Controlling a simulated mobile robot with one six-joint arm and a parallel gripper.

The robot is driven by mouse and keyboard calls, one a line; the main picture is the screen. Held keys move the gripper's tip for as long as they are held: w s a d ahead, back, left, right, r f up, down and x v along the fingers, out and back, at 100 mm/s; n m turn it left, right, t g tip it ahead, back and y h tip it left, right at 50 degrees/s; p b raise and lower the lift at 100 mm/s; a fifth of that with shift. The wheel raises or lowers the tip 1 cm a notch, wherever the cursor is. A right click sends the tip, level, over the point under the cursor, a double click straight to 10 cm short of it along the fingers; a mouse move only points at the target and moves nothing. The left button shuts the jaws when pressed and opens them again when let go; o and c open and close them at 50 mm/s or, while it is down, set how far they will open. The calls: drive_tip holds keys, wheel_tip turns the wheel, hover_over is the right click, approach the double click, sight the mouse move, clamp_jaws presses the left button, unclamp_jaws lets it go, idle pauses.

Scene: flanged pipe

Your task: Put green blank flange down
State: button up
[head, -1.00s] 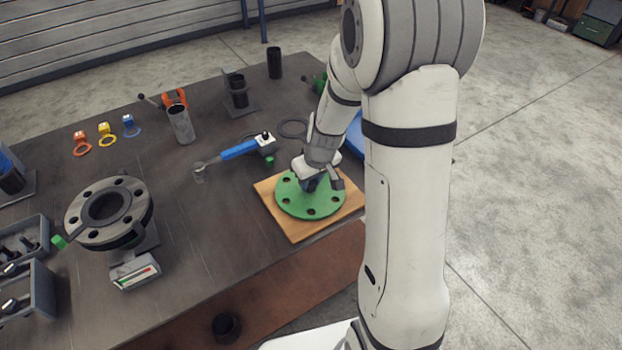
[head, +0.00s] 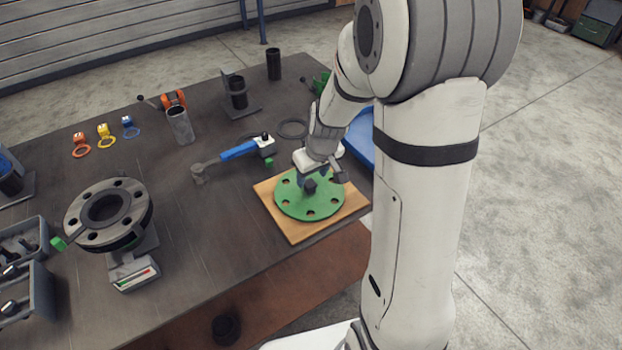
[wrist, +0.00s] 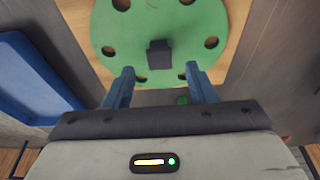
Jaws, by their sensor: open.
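The green blank flange (head: 291,199) lies flat on a square wooden board (head: 297,234) near the table's right front edge. A dark block-like knob (head: 310,186) stands at its middle. My gripper (head: 318,177) is just above and behind the knob in the head view. In the wrist view the two blue fingers of my gripper (wrist: 161,75) are apart with nothing between them. The knob (wrist: 160,54) is beyond the fingertips, and the green flange (wrist: 196,20) shows bolt holes around it.
A grey pipe flange (head: 75,212) stands on a support at the left. A blue-handled torque wrench (head: 238,151) lies behind the board. A blue tray (head: 361,140) is beside my arm, and it also shows in the wrist view (wrist: 38,75). Grey bins (head: 25,275) sit at far left.

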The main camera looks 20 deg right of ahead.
drive_tip(key=a+v, duration=0.1)
drive_tip(key=v, duration=0.7)
drive_tip(key=s+r+m, duration=0.1)
drive_tip(key=s+r, duration=0.2)
drive_tip(key=s, duration=0.6)
drive_tip(key=s+r+m+h, duration=0.1)
drive_tip(key=s+r+m, duration=0.1)
drive_tip(key=s, duration=0.7)
drive_tip(key=shift+r+m, duration=0.3)
drive_tip(key=shift+r, duration=0.35)
